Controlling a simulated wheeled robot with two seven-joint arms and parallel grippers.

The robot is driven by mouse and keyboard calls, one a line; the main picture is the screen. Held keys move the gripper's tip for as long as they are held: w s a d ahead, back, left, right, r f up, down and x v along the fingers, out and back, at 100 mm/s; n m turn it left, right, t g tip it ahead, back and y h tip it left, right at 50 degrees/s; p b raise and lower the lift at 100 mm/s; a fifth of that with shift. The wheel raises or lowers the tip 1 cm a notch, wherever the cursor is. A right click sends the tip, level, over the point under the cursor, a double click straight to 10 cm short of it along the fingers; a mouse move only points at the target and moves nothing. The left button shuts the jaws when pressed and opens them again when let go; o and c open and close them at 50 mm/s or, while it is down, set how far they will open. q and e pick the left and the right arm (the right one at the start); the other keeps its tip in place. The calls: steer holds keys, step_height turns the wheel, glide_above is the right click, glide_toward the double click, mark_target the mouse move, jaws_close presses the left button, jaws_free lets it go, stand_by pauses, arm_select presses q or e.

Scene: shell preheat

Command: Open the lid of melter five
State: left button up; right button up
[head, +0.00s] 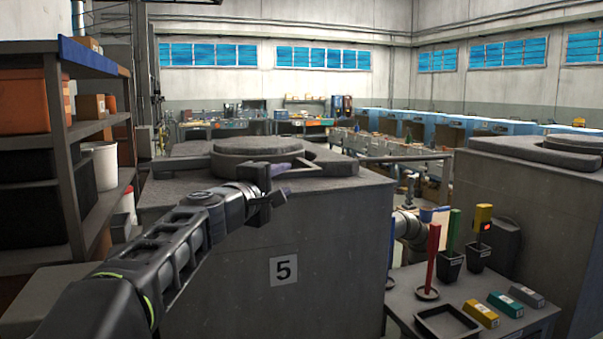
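Melter five is the large grey block (234,257) in the middle, with a "5" plate (283,270) on its front. Its round lid (258,145) lies flat on top and looks closed. My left arm reaches in from the lower left. My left gripper (277,192) is in front of the melter's upper front edge, below and in front of the lid. My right gripper is not in view.
A shelf (80,165) with bins and a white bucket (103,165) stands close on the left. At lower right a small table (405,292) holds a black tray (447,321), coloured blocks and upright tools. Another grey melter (520,205) stands at right.

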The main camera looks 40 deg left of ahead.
mark_target(295, 174)
arm_select(q)
steer(key=w+p, duration=0.1)
steer(key=w, duration=0.1)
steer(key=w+p, duration=0.1)
steer(key=w, duration=0.1)
steer(key=w+a, duration=0.1)
steer(key=w, duration=0.1)
steer(key=shift+w+p, duration=0.35)
steer(key=shift+p, duration=0.05)
steer(key=shift+w+a, duration=0.2)
steer(key=shift+w, duration=0.45)
steer(key=shift+c, duration=0.4)
steer(key=shift+f, duration=0.1)
jaws_close()
